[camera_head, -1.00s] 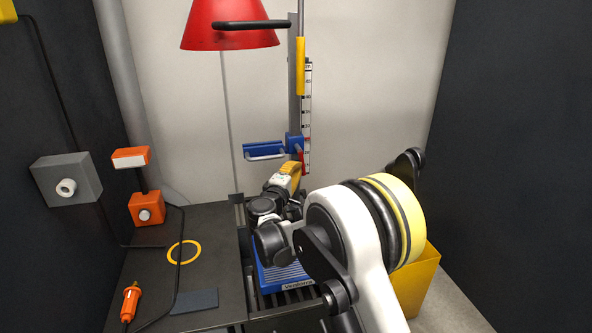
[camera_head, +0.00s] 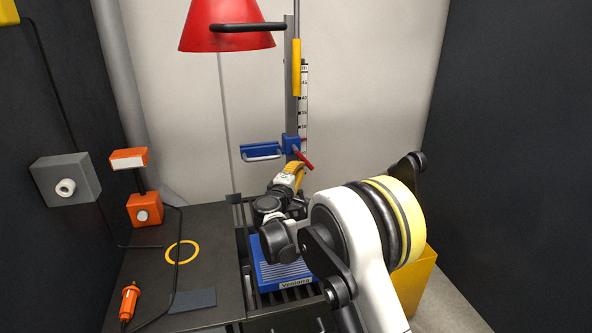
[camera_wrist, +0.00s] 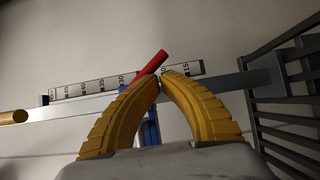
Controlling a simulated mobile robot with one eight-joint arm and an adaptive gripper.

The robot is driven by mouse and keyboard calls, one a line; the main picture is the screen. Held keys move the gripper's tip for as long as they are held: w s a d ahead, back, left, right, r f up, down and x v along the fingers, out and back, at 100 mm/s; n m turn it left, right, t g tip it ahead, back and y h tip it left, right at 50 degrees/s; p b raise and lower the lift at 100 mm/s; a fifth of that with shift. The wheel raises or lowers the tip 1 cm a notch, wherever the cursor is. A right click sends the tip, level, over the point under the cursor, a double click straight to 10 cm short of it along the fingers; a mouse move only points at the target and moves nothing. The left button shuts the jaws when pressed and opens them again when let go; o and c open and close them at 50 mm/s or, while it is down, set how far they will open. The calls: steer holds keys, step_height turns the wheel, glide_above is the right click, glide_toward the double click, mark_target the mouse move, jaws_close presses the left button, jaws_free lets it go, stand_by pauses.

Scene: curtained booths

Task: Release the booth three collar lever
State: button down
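The blue collar (camera_head: 291,144) sits on the upright grey post, with a blue bracket (camera_head: 262,151) reaching left. Its red lever (camera_head: 303,160) slants down to the right in the head view. My gripper (camera_head: 299,167), with yellow fingers, is just below the collar, close by the lever. In the wrist view, the fingertips of my gripper (camera_wrist: 159,77) are together, with the red lever (camera_wrist: 153,62) right at or just beyond them. I cannot tell whether they touch it. The blue collar (camera_wrist: 148,128) shows partly between the fingers.
A black-and-white scale (camera_head: 304,95) runs along the post. A red shade (camera_head: 228,28) with a black handle hangs above. A blue box (camera_head: 283,270) stands below my arm. The dark bench (camera_head: 150,260) is at left, with orange devices, and a yellow bin (camera_head: 418,285) at right.

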mark_target(309, 163)
steer(key=d, duration=0.1)
steer(key=n, duration=0.1)
steer(key=d, duration=0.1)
steer(key=shift+w+d+r+t, duration=0.3)
steer(key=shift+w+r, duration=0.05)
steer(key=shift+w, duration=0.05)
steer(key=shift+w+d+r+b, duration=0.1)
steer(key=shift+d+r+b, duration=0.15)
steer(key=shift+r+b, duration=0.1)
steer(key=shift+w+d+r+n+t+b, duration=0.1)
steer(key=shift+d+r+n+t+b, duration=0.15)
steer(key=shift+n+t, duration=0.4)
steer(key=shift+d+r+n+t+b, duration=0.15)
steer(key=shift+r+n+t, duration=0.1)
steer(key=shift+n, duration=0.7)
steer(key=v, duration=1.2)
